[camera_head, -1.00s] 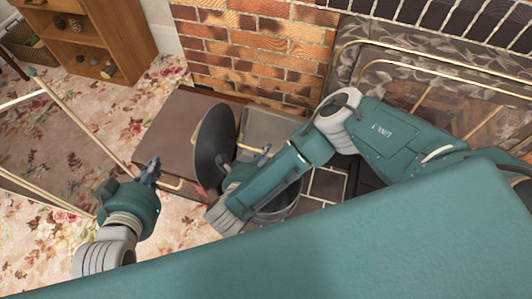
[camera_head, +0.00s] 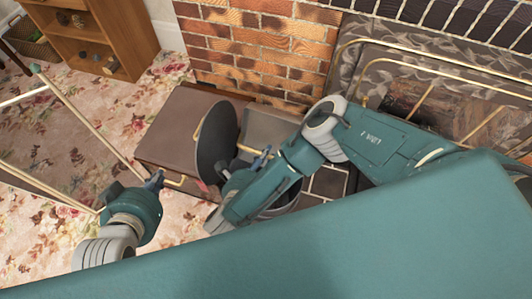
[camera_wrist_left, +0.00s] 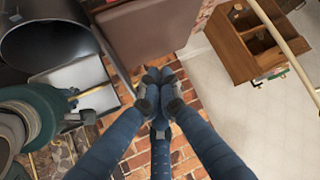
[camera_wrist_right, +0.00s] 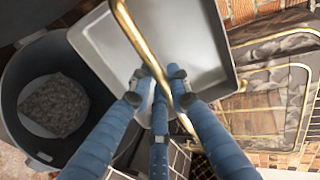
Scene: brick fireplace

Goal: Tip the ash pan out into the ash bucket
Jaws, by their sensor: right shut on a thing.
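The ash pan (camera_wrist_right: 200,45) is a grey metal tray with a brass bar handle (camera_wrist_right: 133,30). It also shows in the head view (camera_head: 270,125). My right gripper (camera_wrist_right: 158,82) is shut on the brass handle. The inside of the pan looks bare in the right wrist view. The dark round ash bucket (camera_wrist_right: 22,95) stands beside the pan, with grey ash (camera_wrist_right: 53,105) on its floor. In the head view my right arm hides most of the bucket (camera_head: 285,207). My left gripper (camera_head: 155,180) is empty, its fingers together in the left wrist view (camera_wrist_left: 158,75).
A large dark disc (camera_head: 215,140) stands upright beside the pan. A brown box (camera_head: 175,130) sits by the brick wall (camera_head: 245,50). A brass-railed fireguard (camera_head: 400,62) is at right. A wooden shelf (camera_head: 90,40) stands back left.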

